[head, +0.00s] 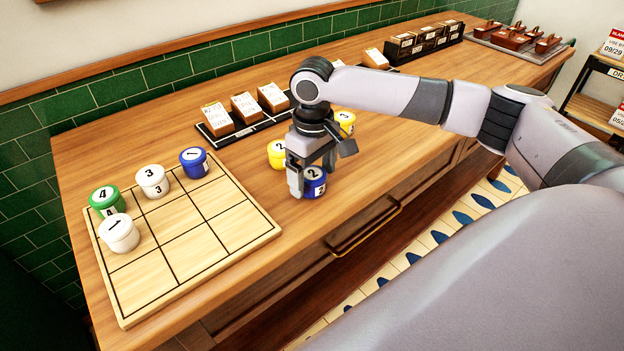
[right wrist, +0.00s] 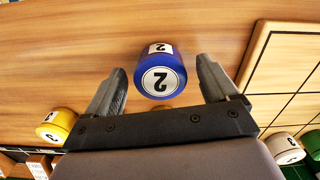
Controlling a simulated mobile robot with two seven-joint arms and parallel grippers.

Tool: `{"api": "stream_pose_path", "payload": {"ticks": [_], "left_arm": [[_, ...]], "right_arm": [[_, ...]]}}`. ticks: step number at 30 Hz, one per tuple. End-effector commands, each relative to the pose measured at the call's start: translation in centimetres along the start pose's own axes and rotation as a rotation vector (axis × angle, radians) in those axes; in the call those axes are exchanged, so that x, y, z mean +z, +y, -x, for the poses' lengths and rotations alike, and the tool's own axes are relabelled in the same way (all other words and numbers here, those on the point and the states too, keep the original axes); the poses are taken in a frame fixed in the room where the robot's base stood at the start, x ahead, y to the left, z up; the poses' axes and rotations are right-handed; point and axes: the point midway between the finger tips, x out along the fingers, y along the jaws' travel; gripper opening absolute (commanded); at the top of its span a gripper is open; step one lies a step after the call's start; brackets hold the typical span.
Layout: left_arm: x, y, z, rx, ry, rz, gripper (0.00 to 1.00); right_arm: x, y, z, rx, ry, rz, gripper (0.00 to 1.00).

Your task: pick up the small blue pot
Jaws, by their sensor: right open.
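A blue pot marked 2 (head: 314,188) stands on the wooden counter near its front edge, right of the board. My right gripper (head: 312,171) is over it, pointing down, with its fingers open. In the right wrist view the same blue pot (right wrist: 158,70) sits between the spread fingers of the gripper (right wrist: 160,82), with a gap on each side. The gripper hides part of the pot in the head view. Another blue pot, marked 1 (head: 194,162), stands on the far right corner of the board. My left gripper is out of view.
The gridded wooden board (head: 258,233) holds a green pot (head: 103,198) and two white pots (head: 151,181). A yellow pot (head: 277,154) stands just behind my gripper, another yellow pot (head: 346,120) further right. A dark rack with cards (head: 240,133) lies along the wall.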

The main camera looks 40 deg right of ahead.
Motion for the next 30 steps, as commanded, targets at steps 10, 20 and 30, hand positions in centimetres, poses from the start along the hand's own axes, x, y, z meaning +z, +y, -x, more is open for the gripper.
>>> {"api": "stream_pose_path", "payload": {"ticks": [10, 20, 30], "left_arm": [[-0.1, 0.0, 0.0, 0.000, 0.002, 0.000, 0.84], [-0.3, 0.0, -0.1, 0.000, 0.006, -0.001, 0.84], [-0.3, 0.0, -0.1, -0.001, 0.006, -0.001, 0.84]], "right_arm": [[0.0, 0.0, -1.7, 0.000, 0.002, 0.002, 0.87], [0.0, 0.0, -1.6, 0.000, 0.003, 0.002, 0.23], [-0.1, -0.1, -0.9, -0.001, 0.005, 0.002, 0.23]]}}
